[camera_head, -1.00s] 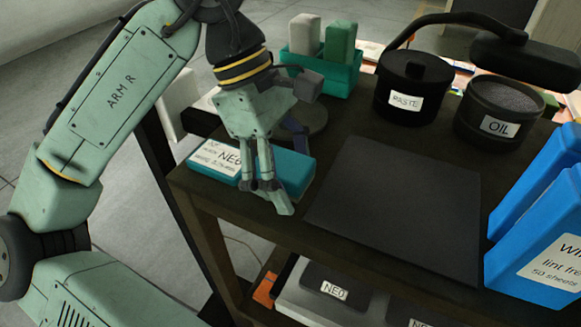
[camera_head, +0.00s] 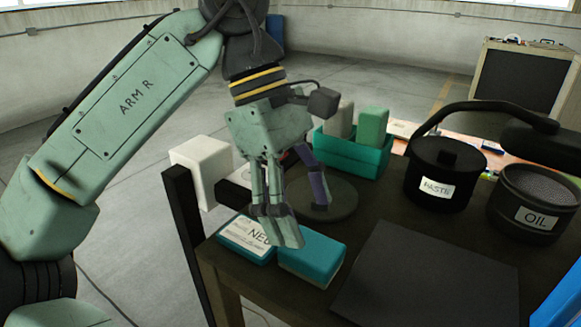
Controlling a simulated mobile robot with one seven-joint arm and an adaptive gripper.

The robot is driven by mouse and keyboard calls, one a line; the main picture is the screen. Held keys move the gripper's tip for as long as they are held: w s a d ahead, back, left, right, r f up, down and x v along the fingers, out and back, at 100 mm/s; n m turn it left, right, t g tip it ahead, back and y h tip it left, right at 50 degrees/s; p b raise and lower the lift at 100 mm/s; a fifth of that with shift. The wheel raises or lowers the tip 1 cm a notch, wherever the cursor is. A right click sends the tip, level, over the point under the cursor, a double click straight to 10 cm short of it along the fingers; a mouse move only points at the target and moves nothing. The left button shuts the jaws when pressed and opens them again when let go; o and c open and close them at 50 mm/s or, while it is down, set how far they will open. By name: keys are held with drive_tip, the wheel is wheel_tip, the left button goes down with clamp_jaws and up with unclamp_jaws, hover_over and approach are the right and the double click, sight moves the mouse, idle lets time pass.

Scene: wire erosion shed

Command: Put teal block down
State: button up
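The teal block (camera_head: 312,261) rests on the dark tabletop near its left corner. A teal piece with a white "NEO" label (camera_head: 246,236) lies against its left; a narrow dark line divides them, and I cannot tell whether they are one body. My gripper (camera_head: 305,222) is just above with its fingers apart. The near, pale green fingertip overlaps the block's top in the picture. The far, purplish finger shows beyond the block, before a round dark plate (camera_head: 335,202). Nothing shows held between the fingers. The finger hides part of the block's top.
A dark flat mat (camera_head: 430,285) lies right of the block. A teal bin (camera_head: 350,152) with two upright blocks stands behind. Black "PASTE" (camera_head: 440,180) and "OIL" (camera_head: 535,205) pots stand at the right. A white box (camera_head: 203,168) is at the left.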

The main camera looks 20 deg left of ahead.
drive_tip(key=p+v, duration=0.1)
drive_tip(key=v, duration=0.4)
drive_tip(key=shift+r, duration=0.15)
idle(0.3)
